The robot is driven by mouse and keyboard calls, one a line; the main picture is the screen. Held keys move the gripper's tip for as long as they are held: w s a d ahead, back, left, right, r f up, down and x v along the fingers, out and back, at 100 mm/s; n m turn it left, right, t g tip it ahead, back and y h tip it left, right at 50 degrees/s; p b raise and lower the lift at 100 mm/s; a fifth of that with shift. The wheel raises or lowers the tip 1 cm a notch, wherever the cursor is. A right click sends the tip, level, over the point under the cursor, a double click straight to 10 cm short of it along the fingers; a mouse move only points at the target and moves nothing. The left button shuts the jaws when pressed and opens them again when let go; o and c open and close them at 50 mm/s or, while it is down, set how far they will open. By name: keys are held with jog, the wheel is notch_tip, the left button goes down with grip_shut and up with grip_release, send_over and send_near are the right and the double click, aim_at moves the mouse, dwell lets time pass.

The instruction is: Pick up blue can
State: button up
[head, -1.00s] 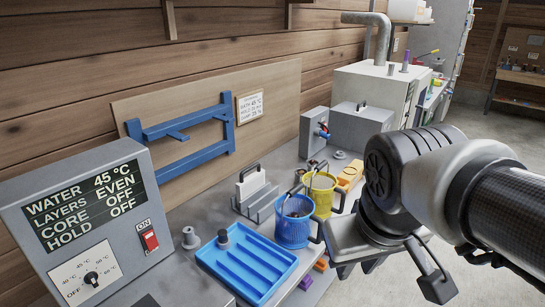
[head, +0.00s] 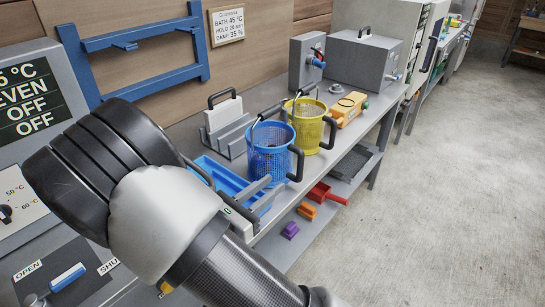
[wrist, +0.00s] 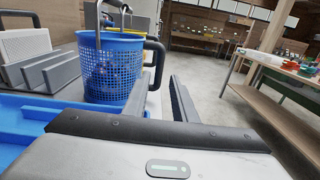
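The blue can (head: 268,155) is a perforated, basket-like pail standing upright on the grey bench, with a black side handle and a metal hoop on top. In the wrist view the blue can (wrist: 115,70) stands just ahead and left of centre, its black handle toward the right. My gripper (head: 275,186) is low in front of the can, over the blue tray's near side, with its two fingers pointing toward the handle. In the wrist view the fingers (wrist: 169,75) look parted with nothing between them. Whether a fingertip touches the handle cannot be told.
A yellow pail (head: 309,125) stands close behind the blue can. A grey rack (head: 226,128) is to its left, and a blue tray (wrist: 20,128) lies in front. A red scoop (head: 322,194) and small blocks sit on the lower shelf. The floor at right is clear.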

jog(key=shift+w+d+f, duration=0.15)
jog(key=shift+w, duration=0.25)
jog(key=b+x, duration=0.2)
jog(key=x, duration=0.8)
jog(key=shift+w+d, duration=0.25)
jog(key=shift+w, duration=0.05)
jog(key=x, duration=0.3)
jog(key=b+x, duration=0.1)
jog(key=x, duration=0.1)
jog(key=shift+w+d+r, duration=0.15)
jog(key=shift+d+r, duration=0.05)
jog(key=shift+d, duration=0.15)
grip_shut()
jog(key=shift+r, duration=0.15)
